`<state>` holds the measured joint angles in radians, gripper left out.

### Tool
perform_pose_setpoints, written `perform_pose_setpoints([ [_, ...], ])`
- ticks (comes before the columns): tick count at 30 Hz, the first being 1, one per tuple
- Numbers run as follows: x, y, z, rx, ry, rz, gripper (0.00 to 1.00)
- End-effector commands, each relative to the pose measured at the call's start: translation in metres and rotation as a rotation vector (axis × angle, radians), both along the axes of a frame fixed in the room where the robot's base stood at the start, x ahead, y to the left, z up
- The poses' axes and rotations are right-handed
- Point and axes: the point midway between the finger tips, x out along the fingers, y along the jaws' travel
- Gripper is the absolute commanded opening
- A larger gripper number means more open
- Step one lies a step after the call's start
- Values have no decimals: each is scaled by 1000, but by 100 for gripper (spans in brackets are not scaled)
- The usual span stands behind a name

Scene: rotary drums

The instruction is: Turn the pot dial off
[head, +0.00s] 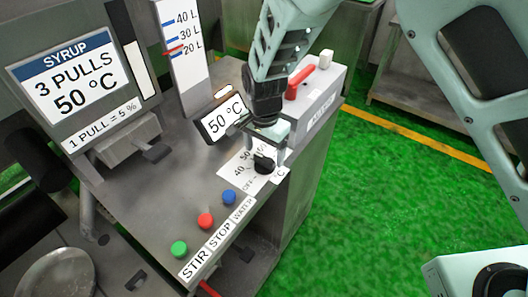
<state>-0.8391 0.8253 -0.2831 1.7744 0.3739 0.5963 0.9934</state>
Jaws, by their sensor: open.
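The pot dial is a black knob (264,164) on a white scale plate (238,168) near the right end of the grey control panel. The plate shows "40", "50" and "OFF", partly hidden by my gripper. My gripper (266,159) reaches down from above, with its fingers at the knob. It is open; I cannot tell whether the fingers touch the knob. A small display (223,117) behind the dial reads 50 °C. The knob's exact pointing direction is unclear.
Green, red and blue buttons (229,197) lie left of the dial along the panel's front. A box with a red handle (299,82) stands behind on the right. A syrup sign (75,75) and level gauge (184,50) stand at the back left. Green floor lies right.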

Motion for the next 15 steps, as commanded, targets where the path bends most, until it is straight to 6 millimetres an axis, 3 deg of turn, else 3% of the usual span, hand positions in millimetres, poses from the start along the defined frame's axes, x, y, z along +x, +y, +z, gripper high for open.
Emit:
perform_pose_setpoints([
  [6,0,0,-19,1,-1,-1,78],
  [15,0,0,-22,2,-1,0,78],
])
